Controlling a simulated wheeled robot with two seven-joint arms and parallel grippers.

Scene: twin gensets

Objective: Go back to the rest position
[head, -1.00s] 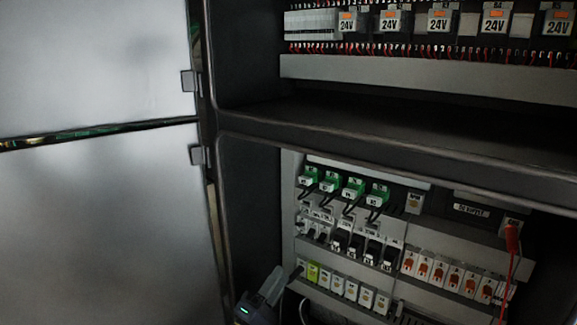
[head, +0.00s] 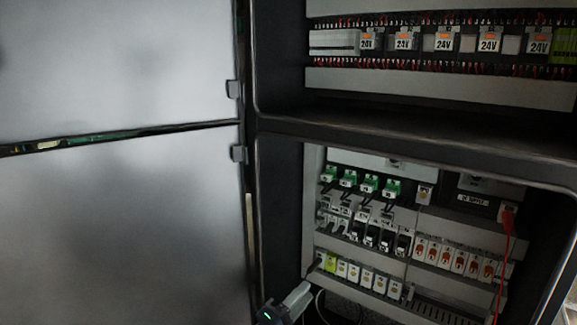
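The open cabinet (head: 430,138) fills the right side. Its upper bay holds 24V relays (head: 443,40); the lower bay holds green connectors (head: 369,183), black breakers and orange-marked modules (head: 445,256). A red plug with a cable (head: 507,217) hangs at right. Pale door panels (head: 110,230) cover the left.

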